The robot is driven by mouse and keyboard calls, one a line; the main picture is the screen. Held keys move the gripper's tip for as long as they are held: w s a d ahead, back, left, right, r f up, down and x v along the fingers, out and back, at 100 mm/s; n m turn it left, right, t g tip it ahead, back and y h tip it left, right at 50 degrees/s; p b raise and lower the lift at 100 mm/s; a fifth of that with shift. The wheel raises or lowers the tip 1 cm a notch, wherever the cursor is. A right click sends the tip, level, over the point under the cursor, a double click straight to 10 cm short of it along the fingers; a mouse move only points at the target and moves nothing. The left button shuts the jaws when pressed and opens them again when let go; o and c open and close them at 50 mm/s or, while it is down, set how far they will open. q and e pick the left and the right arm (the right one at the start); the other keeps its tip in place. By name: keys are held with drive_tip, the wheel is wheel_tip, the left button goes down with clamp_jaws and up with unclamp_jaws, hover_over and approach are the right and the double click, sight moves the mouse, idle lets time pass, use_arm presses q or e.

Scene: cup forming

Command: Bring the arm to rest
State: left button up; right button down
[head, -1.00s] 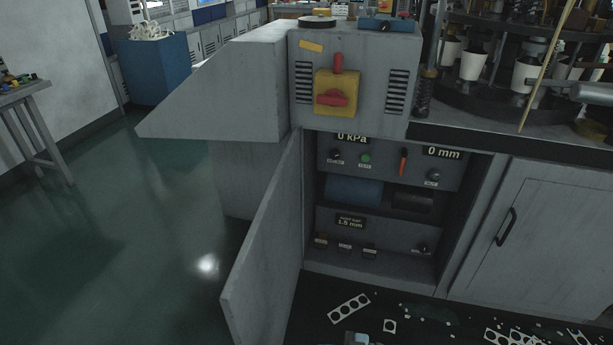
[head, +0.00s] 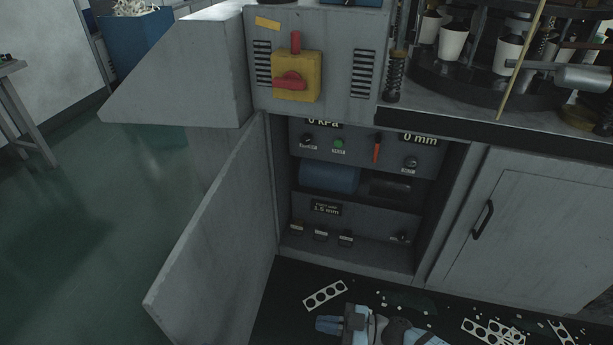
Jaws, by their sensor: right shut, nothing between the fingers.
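My right gripper (head: 329,325) shows at the bottom of the head view, low in front of the open cabinet (head: 345,254). It points left, and its blue fingers are closed with nothing between them. Part of my right arm shows beside it, cut off by the lower edge. The gripper is apart from the cabinet and its door. My left gripper is not in view.
The cabinet door (head: 215,245) stands open to the left. A red-and-yellow switch (head: 294,77) is above the cabinet. Punched scrap strips (head: 325,294) and bits litter the dark floor. Paper cups (head: 453,40) sit on the machine. Green floor (head: 110,230) at left is clear.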

drive_tip(key=d+f+h, duration=0.2)
drive_tip(key=d+f, duration=0.1)
drive_tip(key=d, duration=0.7)
drive_tip(key=s+d+r+m+t+h, duration=0.3)
drive_tip(key=s+d+r+m+h, duration=0.1)
drive_tip(key=s+d+h, duration=0.25)
drive_tip(key=s+d+r+m+t+h, duration=0.35)
drive_tip(key=s+d+h, duration=0.25)
drive_tip(key=d, duration=0.2)
drive_tip(key=w+a+r+m+t, duration=0.2)
drive_tip(key=a+m, duration=0.3)
drive_tip(key=a, duration=0.6)
use_arm(q)
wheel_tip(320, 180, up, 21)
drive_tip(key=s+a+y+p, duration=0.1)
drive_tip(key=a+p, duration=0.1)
drive_tip(key=p, duration=2.9)
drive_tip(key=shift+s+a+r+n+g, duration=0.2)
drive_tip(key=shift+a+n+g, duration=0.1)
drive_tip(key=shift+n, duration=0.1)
use_arm(e)
wheel_tip(320, 180, up, 21)
drive_tip(key=s+d+m, duration=0.1)
drive_tip(key=d, duration=0.1)
drive_tip(key=shift+d+r+g+h, duration=0.15)
drive_tip(key=shift+d+g+h, duration=0.1)
drive_tip(key=shift+g+h, duration=0.1)
